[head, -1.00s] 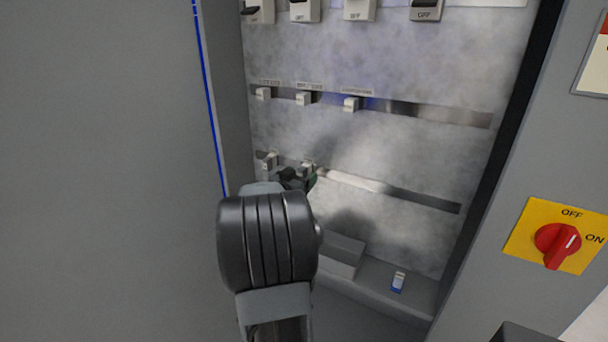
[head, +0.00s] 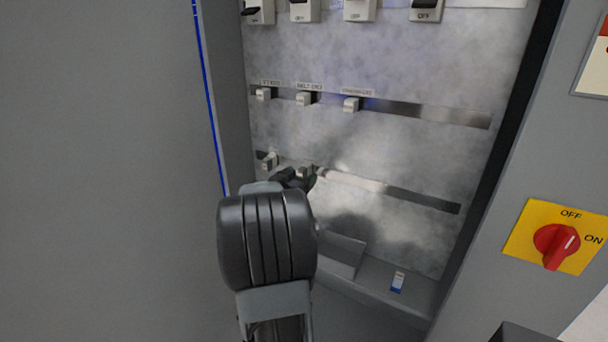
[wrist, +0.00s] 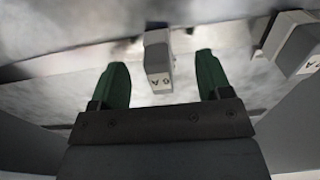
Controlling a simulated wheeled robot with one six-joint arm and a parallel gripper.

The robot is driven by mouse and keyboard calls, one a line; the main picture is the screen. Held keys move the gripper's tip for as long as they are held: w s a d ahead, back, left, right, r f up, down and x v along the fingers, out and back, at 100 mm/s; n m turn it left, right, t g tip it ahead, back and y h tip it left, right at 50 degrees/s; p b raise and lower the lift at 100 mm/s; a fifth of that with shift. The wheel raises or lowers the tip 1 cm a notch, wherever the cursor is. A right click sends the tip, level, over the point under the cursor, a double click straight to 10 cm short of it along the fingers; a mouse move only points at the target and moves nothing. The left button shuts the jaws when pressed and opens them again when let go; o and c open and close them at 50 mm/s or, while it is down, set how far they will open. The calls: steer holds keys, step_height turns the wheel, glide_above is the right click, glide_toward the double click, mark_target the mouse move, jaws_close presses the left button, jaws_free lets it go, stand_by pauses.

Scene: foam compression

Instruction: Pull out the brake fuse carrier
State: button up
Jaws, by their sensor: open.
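A small light grey fuse carrier (wrist: 158,60) with an upside-down marking that looks like "6 A" stands out from the panel in the wrist view. My gripper (wrist: 161,66) is open, with one green finger on each side of it and a visible gap at both sides. A second carrier (wrist: 292,42) is at the right edge of that view. In the head view my gripper (head: 299,180) is at the lower rail (head: 390,193), over the right-hand carrier (head: 305,170); another carrier (head: 269,160) is to its left. I cannot read which carrier is the brake one.
Several carriers sit on the upper rail (head: 430,113), and breakers (head: 359,10) line the top. A red rotary switch (head: 557,245) is at right. The cabinet's left wall is close to my arm.

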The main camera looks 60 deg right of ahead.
jaws_close()
stand_by(0.8)
steer(key=shift+a, duration=0.15)
steer(key=shift+a+p, duration=0.5)
steer(key=shift+a, duration=2.35)
